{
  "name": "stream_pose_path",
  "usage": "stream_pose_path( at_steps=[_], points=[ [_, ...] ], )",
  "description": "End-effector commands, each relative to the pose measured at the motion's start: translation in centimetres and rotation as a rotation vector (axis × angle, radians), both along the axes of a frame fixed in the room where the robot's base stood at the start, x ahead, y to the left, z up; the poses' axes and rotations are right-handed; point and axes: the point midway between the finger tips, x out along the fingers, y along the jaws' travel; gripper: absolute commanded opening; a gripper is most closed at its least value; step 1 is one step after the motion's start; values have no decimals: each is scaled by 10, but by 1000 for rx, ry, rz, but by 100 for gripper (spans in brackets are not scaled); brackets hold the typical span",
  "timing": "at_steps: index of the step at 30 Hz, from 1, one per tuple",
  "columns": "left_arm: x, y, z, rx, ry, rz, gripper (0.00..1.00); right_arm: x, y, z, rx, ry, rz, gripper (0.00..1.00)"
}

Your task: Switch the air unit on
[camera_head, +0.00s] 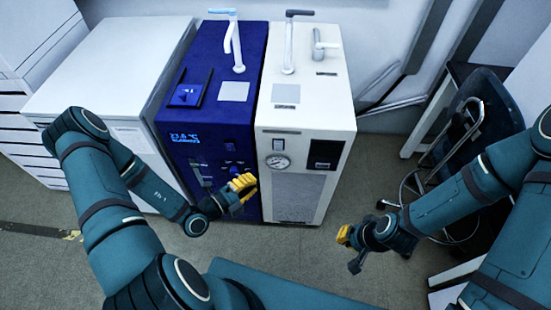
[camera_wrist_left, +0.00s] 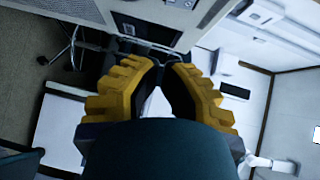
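A white unit (camera_head: 302,118) stands right of a blue unit (camera_head: 218,122); I cannot tell from labels which is the air unit. The white front has a round gauge (camera_head: 278,162), a small plate (camera_head: 279,144) above it, a dark square panel (camera_head: 325,154) and a grille. The blue front has a lit display reading about 23.6 °C. My left gripper (camera_head: 243,187) has yellow fingers drawn together, empty, in front of the blue unit's lower right. The fingers also show in the left wrist view (camera_wrist_left: 161,68), with a dark panel (camera_wrist_left: 148,30) beyond. My right gripper (camera_head: 350,249) is open and empty, right of the units.
A white cabinet (camera_head: 105,70) stands left of the blue unit. A dark chair (camera_head: 480,115) with a metal foot ring and a bench are at the right. Pipe-like handles (camera_head: 289,45) rise from the unit tops. Bare floor (camera_head: 300,250) lies in front of the units.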

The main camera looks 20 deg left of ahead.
Motion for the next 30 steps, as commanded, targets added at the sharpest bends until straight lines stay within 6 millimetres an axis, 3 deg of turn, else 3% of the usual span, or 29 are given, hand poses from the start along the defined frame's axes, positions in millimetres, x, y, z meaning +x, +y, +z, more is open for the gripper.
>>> stream_pose_path(
  at_steps=[8, 20, 24, 30],
  points=[
    [21, -15, -3, 0, -2, -5, 0, 1, 0, -5, 0, -2, -1, 0],
    [86, -55, -12, 2, -2, -5, 0, 4, -1, -20, -2, -9, -2, 0],
    [107, -48, -14, 3, -4, -2, 0, 5, -1, -26, -3, -12, -2, 0],
    [121, -44, -16, 3, -1, -3, 0, 6, -1, -30, -3, -14, -3, 0]
  ],
)
